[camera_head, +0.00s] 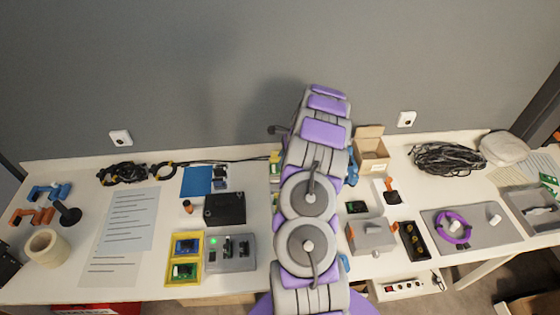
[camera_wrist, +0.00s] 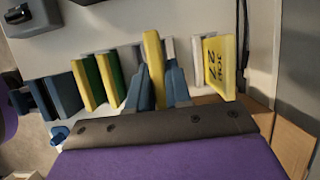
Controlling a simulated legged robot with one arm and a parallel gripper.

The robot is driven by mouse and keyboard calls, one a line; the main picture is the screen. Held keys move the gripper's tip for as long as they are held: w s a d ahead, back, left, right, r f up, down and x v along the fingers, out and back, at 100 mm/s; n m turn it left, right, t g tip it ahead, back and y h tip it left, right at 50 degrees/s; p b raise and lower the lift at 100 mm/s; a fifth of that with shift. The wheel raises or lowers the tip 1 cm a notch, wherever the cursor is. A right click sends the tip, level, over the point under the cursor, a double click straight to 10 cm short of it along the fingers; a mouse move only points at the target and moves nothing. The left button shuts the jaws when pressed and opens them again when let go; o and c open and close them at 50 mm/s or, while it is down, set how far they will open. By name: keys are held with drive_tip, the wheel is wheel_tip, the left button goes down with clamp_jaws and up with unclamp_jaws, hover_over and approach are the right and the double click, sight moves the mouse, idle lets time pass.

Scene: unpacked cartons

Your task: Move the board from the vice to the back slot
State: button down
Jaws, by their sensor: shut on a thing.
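In the wrist view my gripper (camera_wrist: 157,82) is shut on a yellow-edged board (camera_wrist: 152,48), which stands upright, edge-on between the fingers. It is among a row of upright boards and dividers; I cannot tell whether its lower edge is seated in a slot. Two yellow-and-green boards (camera_wrist: 85,82) stand to its left. In the head view my arm hides the gripper and most of this row; a bit of yellow and green (camera_head: 275,158) shows at the arm's left edge. A grey block (camera_head: 371,236) right of the arm may be the vice.
A yellow card marked JOB 27 (camera_wrist: 219,66) stands right of the gripper, close to an open carton (camera_head: 371,154). A yellow tray (camera_head: 169,272) with blue and green boards and a grey device (camera_head: 230,264) lie left of my arm. Cables (camera_head: 447,159) lie at the back right.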

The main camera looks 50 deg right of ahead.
drive_tip(key=f+b, duration=0.2)
drive_tip(key=f, duration=0.1)
drive_tip(key=f+b, duration=0.1)
drive_tip(key=shift+d+f, duration=0.3)
drive_tip(key=shift+a+r, duration=0.15)
drive_tip(key=shift+a, duration=0.15)
drive_tip(key=shift+d+p, duration=0.45)
drive_tip(key=shift+d, duration=0.35)
drive_tip(key=shift+a, duration=0.45)
drive_tip(key=shift+d+f, duration=0.3)
drive_tip(key=shift+f, duration=0.3)
